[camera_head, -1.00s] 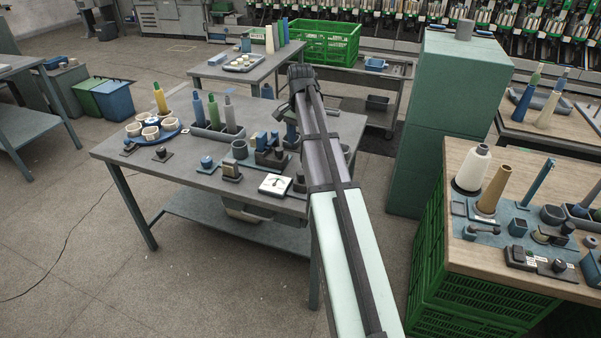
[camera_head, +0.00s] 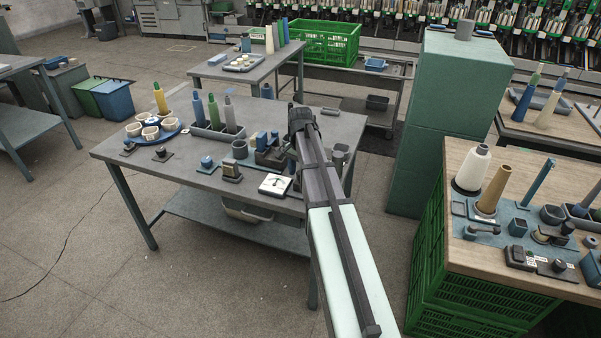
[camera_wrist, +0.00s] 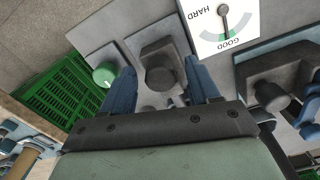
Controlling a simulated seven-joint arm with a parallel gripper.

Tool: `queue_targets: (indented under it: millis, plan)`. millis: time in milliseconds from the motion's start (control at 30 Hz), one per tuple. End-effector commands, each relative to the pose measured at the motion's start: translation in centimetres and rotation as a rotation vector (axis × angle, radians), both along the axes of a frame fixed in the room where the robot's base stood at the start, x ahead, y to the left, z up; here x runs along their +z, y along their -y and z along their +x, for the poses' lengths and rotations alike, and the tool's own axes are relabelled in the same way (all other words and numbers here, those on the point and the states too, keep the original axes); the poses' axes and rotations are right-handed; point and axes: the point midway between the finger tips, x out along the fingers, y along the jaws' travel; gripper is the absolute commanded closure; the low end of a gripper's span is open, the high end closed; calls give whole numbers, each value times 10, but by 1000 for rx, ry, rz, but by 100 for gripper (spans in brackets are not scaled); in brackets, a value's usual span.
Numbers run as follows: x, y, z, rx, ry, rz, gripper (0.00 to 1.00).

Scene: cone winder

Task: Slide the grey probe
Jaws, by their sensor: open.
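In the wrist view, a dark grey block with a round dark knob, which looks like the grey probe (camera_wrist: 160,72), sits on a grey plate beside the dial. My gripper (camera_wrist: 158,78) is open, with one blue finger on each side of this block in the picture. I cannot tell whether the fingers touch it or are still above it. The white dial (camera_wrist: 222,22) reads HARD and GOOD, its needle near the green GOOD band. The dial also shows in the head view (camera_head: 274,185), where my arm covers the area right of it.
The grey table (camera_head: 185,178) also bears a spool rack (camera_head: 215,131), a blue round tray of cups (camera_head: 172,130) and small fixtures. In the wrist view, another dark knob on a block (camera_wrist: 270,95) and a green-topped knob (camera_wrist: 104,75) lie close by. A tall green cabinet (camera_head: 450,120) stands right.

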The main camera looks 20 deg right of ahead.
Motion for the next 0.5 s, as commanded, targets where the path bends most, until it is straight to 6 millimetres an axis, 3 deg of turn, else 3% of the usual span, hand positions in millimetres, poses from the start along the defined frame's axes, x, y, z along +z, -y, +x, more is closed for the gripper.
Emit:
queue_targets:
  millis: [367,500]
  plan:
    - [-4,0,0,0,0,0,40]
    - [-4,0,0,0,0,0,52]
